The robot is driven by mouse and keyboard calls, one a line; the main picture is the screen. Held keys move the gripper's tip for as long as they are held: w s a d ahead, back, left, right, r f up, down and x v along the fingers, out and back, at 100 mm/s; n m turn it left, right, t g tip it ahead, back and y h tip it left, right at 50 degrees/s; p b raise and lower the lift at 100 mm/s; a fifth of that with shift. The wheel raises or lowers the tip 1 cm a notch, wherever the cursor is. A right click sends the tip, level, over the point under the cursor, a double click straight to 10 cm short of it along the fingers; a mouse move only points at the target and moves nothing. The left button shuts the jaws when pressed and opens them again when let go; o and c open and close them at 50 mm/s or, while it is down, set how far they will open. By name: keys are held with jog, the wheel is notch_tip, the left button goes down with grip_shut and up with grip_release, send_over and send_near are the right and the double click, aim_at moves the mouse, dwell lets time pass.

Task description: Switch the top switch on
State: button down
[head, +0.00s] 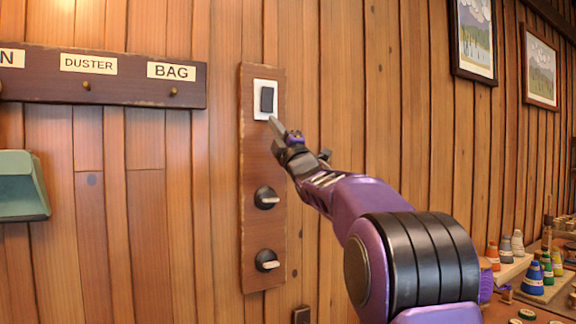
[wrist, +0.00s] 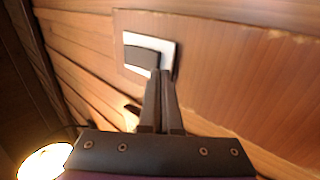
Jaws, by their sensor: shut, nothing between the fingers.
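The top switch (head: 267,100) is a dark rocker on a white plate, at the top of a brown wooden board (head: 262,225) on the wall. It also shows in the wrist view (wrist: 142,58), just beyond my fingers. My gripper (head: 273,122) is shut and empty, with its fingertips at the lower edge of the white plate, just below the rocker. In the wrist view the shut fingers (wrist: 161,78) reach the plate's edge. I cannot tell whether they touch it. Which way the rocker is tilted is hard to tell.
Two black rotary knobs, a middle one (head: 266,197) and a lower one (head: 267,260), sit below on the same board. A peg rail (head: 130,92) with labels is at the left, above a green box (head: 20,187).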

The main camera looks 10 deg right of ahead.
jog(key=w+f+b+v, duration=0.1)
jog(key=f+b+v, duration=0.1)
jog(key=v, duration=0.9)
jog(key=shift+w+a+b, duration=0.25)
jog(key=shift+b, duration=0.5)
